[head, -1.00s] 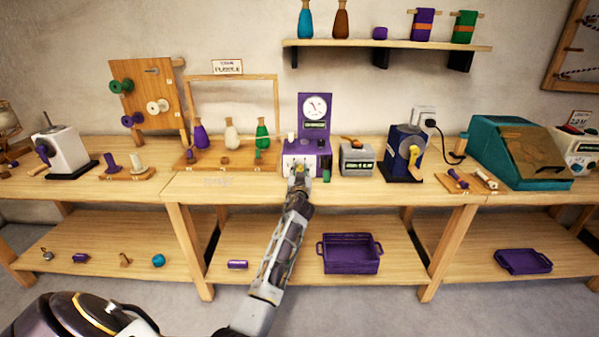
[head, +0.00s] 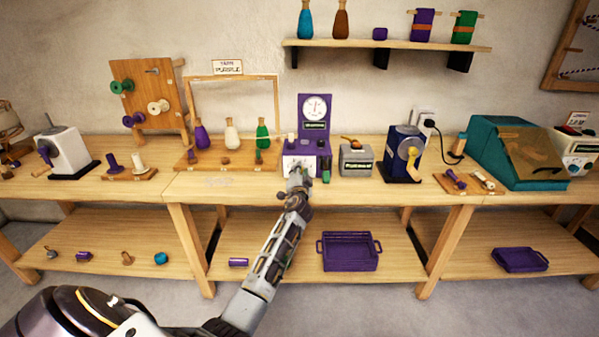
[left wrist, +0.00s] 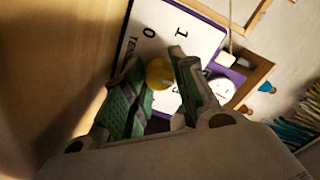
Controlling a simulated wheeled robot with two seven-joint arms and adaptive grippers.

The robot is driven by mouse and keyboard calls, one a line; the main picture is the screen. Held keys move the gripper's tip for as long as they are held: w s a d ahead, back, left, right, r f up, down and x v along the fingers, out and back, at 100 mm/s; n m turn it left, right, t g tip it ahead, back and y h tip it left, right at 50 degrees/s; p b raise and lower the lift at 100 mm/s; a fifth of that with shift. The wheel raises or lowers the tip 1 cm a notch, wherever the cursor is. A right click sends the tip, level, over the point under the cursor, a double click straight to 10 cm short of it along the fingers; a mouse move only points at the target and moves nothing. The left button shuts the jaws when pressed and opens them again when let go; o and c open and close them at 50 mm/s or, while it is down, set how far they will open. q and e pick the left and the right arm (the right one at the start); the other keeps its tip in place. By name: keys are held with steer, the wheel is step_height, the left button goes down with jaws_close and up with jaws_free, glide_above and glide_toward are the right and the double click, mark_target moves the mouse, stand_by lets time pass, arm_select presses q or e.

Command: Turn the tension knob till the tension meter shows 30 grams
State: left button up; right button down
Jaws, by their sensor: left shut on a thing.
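The purple tension meter (head: 304,147) stands at the back middle of the bench. Its upright panel carries a round white dial (head: 316,107) whose reading is too small to tell. My left gripper (head: 299,172) is at the meter's white front face, and the arm hides the knob in the head view. In the left wrist view the round yellow tension knob (left wrist: 159,73) sits between the green-padded fingers of my left gripper (left wrist: 158,90), which are shut on it. Behind it is a white panel (left wrist: 181,35) with printed digits and partly hidden lettering. My right gripper is not in view.
A grey box (head: 356,160) and a dark blue crank device (head: 403,153) stand right of the meter. A wooden frame with bottles (head: 231,78) stands to its left. A purple basket (head: 350,252) is on the lower shelf. The bench front (head: 240,190) is mostly clear.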

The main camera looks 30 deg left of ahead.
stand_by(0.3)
arm_select(q)
steer(key=o, duration=1)
steer(key=shift+o, duration=0.2)
steer(key=shift+d, duration=0.1)
steer(key=v, duration=1.2)
stand_by(0.6)
